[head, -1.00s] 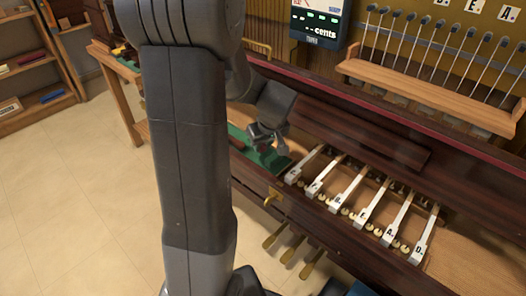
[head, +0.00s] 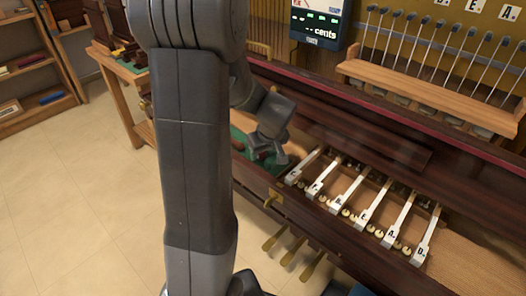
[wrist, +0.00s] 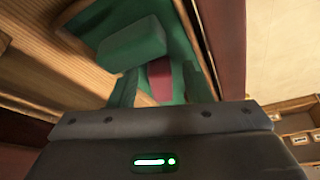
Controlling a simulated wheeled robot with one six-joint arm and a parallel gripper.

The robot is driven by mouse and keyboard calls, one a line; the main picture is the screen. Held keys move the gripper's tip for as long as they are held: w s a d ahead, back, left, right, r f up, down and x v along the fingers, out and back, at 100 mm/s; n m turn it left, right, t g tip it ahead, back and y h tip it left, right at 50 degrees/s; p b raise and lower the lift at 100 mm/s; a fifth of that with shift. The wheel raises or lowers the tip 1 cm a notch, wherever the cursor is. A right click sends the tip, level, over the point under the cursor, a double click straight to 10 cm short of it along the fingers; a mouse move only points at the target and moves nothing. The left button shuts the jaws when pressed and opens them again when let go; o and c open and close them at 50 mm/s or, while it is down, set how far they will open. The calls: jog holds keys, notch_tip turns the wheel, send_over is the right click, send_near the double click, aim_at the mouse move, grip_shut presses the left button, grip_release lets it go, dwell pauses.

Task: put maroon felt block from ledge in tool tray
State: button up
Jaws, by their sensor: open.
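The maroon felt block (wrist: 160,78) shows in the wrist view as a small red piece on a green-lined surface (wrist: 178,48), partly hidden behind a larger green block (wrist: 132,48). My gripper (wrist: 160,92) is open, with its body across the bottom of the view and the maroon block just ahead of it. I cannot tell if they touch. In the head view my gripper (head: 266,152) is low over the green-lined area (head: 240,146) at the left end of the keys and hides the maroon block. I cannot tell whether this area is the tool tray.
White lettered keys (head: 368,207) lie close to the right of my gripper. The dark red piano front edge (wrist: 222,45) runs beside the green area. A wooden hammer rack (head: 430,98) and a display (head: 320,22) stand behind.

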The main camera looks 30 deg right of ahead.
jog(key=p+v, duration=0.2)
jog(key=v, duration=1)
jog(key=shift+s+r, duration=0.1)
dwell(1.0)
